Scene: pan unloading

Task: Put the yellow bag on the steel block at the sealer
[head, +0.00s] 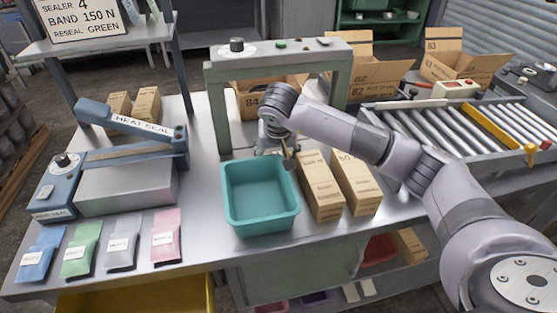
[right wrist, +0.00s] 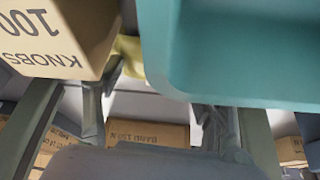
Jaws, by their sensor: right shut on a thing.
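The yellow bag shows only as a small yellow patch (right wrist: 128,52) in the right wrist view, beside a fingertip and between a carton and the teal tray. The tray hides most of it, and I do not see it in the head view. My right gripper (head: 275,153) is low behind the teal tray (head: 260,228). Its fingers (right wrist: 158,105) stand apart, closed on the bag, though the grip is largely hidden. The sealer (head: 130,125) stands at the left, with the steel block (head: 125,188) in front of its arm. The block's top is bare. My left gripper is not in view.
Blue (head: 40,252), green (head: 81,248), grey (head: 122,243) and pink (head: 166,236) bags lie along the front left edge. Two cartons (head: 320,185) stand right of the tray. A green frame (head: 217,118) rises behind it. A roller conveyor (head: 450,130) is at right.

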